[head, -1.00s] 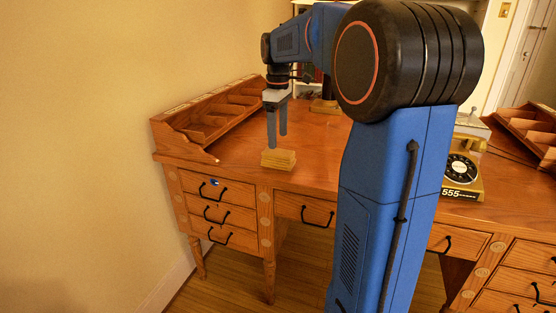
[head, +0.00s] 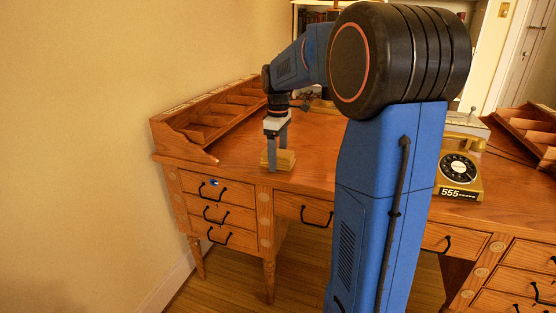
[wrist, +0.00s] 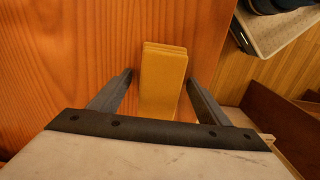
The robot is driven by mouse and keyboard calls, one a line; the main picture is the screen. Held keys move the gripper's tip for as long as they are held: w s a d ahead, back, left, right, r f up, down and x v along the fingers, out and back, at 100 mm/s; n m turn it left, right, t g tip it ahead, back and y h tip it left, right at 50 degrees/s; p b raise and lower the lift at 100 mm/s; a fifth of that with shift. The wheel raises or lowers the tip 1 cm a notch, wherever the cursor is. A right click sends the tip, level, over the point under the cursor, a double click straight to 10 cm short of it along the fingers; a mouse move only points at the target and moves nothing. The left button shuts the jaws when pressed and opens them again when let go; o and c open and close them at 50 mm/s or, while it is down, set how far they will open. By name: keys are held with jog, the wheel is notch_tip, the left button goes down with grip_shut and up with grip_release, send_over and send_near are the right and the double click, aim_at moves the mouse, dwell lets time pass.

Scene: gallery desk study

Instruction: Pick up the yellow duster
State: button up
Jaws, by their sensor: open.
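The yellow duster (head: 284,160) is a small, layered, yellowish block lying near the front edge of the wooden desk, left of its middle. My gripper (head: 277,158) points straight down over it, with its fingers lowered beside the duster. In the wrist view the duster (wrist: 162,80) lies between the two open fingers of my gripper (wrist: 160,82), with a gap on each side. The near end of the duster is hidden behind the gripper's palm.
The desk (head: 240,152) has a pigeonhole rack (head: 205,115) on its left and another (head: 528,128) on its right. A rotary telephone (head: 459,172) stands right of my arm. A wall (head: 90,120) is close on the left. Drawers with black handles (head: 218,213) face me.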

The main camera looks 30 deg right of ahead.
aim_at(278, 152)
jog(key=shift+c, duration=0.6)
jog(key=c, duration=1)
jog(key=shift+c, duration=0.2)
notch_tip(278, 152, up, 10)
jog(key=shift+r, duration=0.1)
jog(key=shift+o, duration=0.8)
jog(key=shift+c, duration=0.2)
